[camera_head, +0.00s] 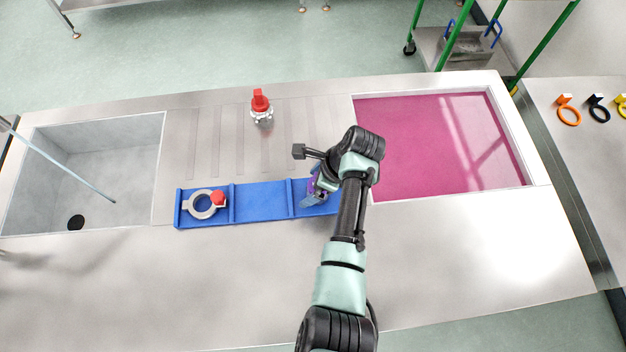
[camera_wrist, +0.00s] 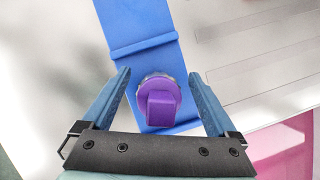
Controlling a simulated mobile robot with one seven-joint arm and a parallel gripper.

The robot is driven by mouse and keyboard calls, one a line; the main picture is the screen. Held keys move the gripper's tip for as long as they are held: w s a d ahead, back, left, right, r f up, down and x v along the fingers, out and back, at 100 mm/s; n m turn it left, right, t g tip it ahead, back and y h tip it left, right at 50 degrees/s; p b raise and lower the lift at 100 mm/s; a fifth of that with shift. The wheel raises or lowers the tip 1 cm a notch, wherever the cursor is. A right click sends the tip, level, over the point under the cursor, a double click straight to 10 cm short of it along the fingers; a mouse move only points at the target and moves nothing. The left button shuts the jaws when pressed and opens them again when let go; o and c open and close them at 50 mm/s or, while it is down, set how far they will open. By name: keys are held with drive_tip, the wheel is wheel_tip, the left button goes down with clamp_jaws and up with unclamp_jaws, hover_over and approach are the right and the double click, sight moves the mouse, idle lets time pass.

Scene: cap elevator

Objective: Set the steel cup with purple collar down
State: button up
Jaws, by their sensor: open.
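The steel cup with purple collar (camera_wrist: 158,100) shows in the wrist view from above, its purple top between my two fingers. Only a thin rim of its metal shows under the purple. It stands at the right end of the blue tray (camera_head: 262,201). In the head view my arm hides most of it, with a bit of purple (camera_head: 313,186) showing. My gripper (camera_wrist: 160,85) is open, with a gap on both sides of the cup. It also shows in the head view (camera_head: 314,196), low over the tray's right end.
A white ring with a red part (camera_head: 203,204) lies in the tray's left section; the middle section is empty. A red-topped metal piece (camera_head: 261,107) stands on the ribbed counter behind. A sink (camera_head: 90,165) is left, a magenta basin (camera_head: 440,145) right.

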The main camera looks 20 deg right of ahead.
drive_tip(key=v, duration=1.2)
drive_tip(key=w+d+r+n+t+h, duration=0.1)
drive_tip(key=w+r+n+t+h, duration=0.4)
drive_tip(key=w+r, duration=0.65)
drive_tip(key=w+a+r+n+t+h, duration=0.2)
drive_tip(key=r+n+t, duration=0.45)
drive_tip(key=r, duration=1.15)
drive_tip(key=s+a+r+n+t, duration=0.1)
drive_tip(key=a+r+n+t, duration=0.25)
drive_tip(key=r, duration=0.45)
drive_tip(key=s+a+r+n+t, duration=0.2)
drive_tip(key=a+r+n, duration=0.15)
drive_tip(key=r, duration=0.45)
drive_tip(key=s+a+r+n+t+y, duration=0.1)
drive_tip(key=s+a+r+n+t, duration=0.2)
drive_tip(key=s+r, duration=0.3)
drive_tip(key=s+a+r+n+t+y, duration=0.2)
drive_tip(key=s+a+r+n+t, duration=0.2)
drive_tip(key=s+r, duration=0.3)
wheel_tip(320, 180, up, 3)
drive_tip(key=shift+s+a+r+t, duration=0.1)
drive_tip(key=shift+s+a+t, duration=0.2)
drive_tip(key=shift+a, duration=0.55)
